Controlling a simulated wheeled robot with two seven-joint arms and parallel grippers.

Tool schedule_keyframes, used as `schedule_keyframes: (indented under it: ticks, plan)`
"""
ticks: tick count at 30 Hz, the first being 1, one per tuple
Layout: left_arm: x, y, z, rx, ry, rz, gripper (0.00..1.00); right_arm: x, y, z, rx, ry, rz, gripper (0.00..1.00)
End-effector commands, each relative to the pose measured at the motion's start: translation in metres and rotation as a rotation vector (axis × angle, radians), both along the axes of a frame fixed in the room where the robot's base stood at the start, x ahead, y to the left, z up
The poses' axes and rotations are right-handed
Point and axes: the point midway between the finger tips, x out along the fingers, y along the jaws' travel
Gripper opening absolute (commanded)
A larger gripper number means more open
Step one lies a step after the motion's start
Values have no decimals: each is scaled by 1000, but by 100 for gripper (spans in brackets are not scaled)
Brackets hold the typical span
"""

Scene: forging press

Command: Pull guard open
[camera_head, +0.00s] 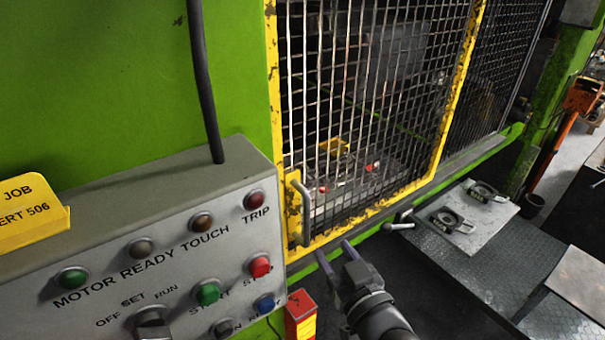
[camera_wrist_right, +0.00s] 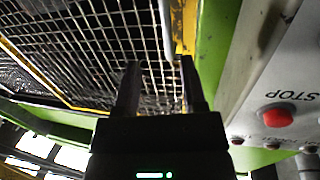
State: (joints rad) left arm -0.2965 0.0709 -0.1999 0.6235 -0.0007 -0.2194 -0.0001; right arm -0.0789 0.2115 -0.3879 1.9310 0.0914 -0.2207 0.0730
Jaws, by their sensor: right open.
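The guard (camera_head: 277,150) is a yellow-framed wire mesh panel on the front of the green press. A grey upright bar handle (camera_head: 302,212) is fixed on a yellow plate at its lower left corner. My right gripper (camera_head: 334,257) is open and empty, just below and to the right of the handle in the head view. I see no contact. My left gripper is not in view.
A grey control panel (camera_head: 107,254) with several buttons stands left of the guard; its red STOP button also shows in the wrist view (camera_wrist_right: 278,117). A red and yellow box (camera_head: 300,318) is below. A dark tread-plate table (camera_head: 425,258) with metal parts lies to the right.

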Motion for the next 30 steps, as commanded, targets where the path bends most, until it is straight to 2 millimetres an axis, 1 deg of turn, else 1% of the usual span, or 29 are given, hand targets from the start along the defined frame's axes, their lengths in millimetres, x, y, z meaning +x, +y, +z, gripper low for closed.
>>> schedule_keyframes:
  ticks: [1, 2, 5, 10, 12, 15, 19, 26, 29, 30]
  plan:
    - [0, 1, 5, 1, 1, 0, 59, 1, 2, 11, 7, -15, 6, 53]
    - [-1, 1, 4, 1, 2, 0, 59, 3, 4, 12, 9, -19, 7, 53]
    - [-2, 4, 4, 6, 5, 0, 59, 19, 11, 11, 10, -22, 7, 53]
    - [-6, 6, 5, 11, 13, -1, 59, 58, 29, 9, 9, -20, 6, 53]
    - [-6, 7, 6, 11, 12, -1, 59, 70, 34, 9, 9, -19, 6, 53]
    - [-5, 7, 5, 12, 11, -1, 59, 82, 39, 8, 8, -18, 5, 53]
    - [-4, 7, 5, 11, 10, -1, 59, 89, 43, 8, 8, -16, 6, 53]
    - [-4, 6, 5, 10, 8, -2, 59, 90, 43, 8, 8, -16, 6, 53]
    - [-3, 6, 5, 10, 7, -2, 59, 89, 43, 8, 8, -16, 6, 34]
    - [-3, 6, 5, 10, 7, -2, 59, 89, 43, 8, 8, -16, 6, 26]
